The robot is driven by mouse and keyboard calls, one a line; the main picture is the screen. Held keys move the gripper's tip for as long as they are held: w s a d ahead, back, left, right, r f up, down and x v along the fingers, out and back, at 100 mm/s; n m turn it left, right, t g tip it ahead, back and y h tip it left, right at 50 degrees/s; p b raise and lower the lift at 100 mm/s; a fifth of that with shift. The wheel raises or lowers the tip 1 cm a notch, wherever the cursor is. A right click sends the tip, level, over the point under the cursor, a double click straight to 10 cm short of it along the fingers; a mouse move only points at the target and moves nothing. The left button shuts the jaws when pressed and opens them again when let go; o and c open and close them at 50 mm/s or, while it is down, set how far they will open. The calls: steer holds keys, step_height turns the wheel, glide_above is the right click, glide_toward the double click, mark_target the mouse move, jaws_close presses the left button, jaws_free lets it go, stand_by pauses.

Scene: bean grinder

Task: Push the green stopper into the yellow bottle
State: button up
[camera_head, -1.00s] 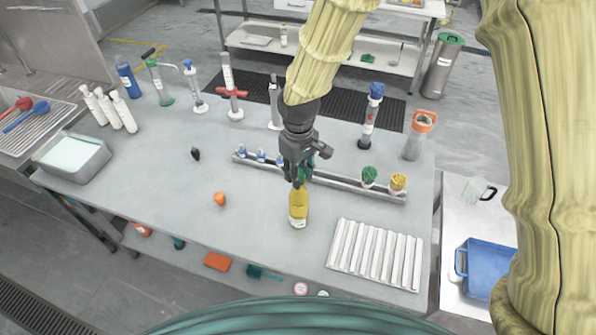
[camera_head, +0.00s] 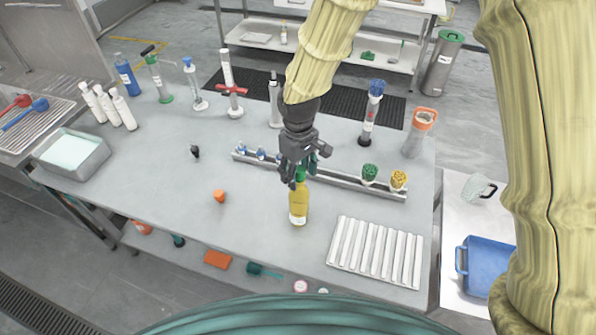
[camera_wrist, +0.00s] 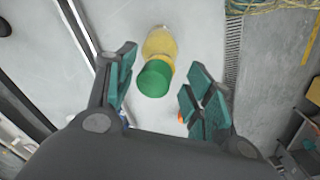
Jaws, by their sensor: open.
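The yellow bottle (camera_head: 298,207) stands upright on the grey table, in front of the metal rail. The green stopper (camera_wrist: 154,78) sits at the bottle's mouth in the wrist view, with the yellow bottle (camera_wrist: 160,43) below it. In the head view the stopper (camera_head: 300,174) shows as a small green patch at the bottle's top. How deep it sits cannot be told. My gripper (camera_head: 292,182) is above and right by the bottle top, pointing down. In the wrist view my gripper (camera_wrist: 158,88) is open, its teal-padded fingers apart on either side of the stopper.
A white ribbed rack (camera_head: 375,252) lies to the right. An orange piece (camera_head: 219,196) lies left, with clear table around it.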

mark_target(299, 170)
step_height(299, 170, up, 12)
stand_by(0.5)
steer(key=shift+w+f, duration=0.1)
steer(key=shift+f, duration=0.05)
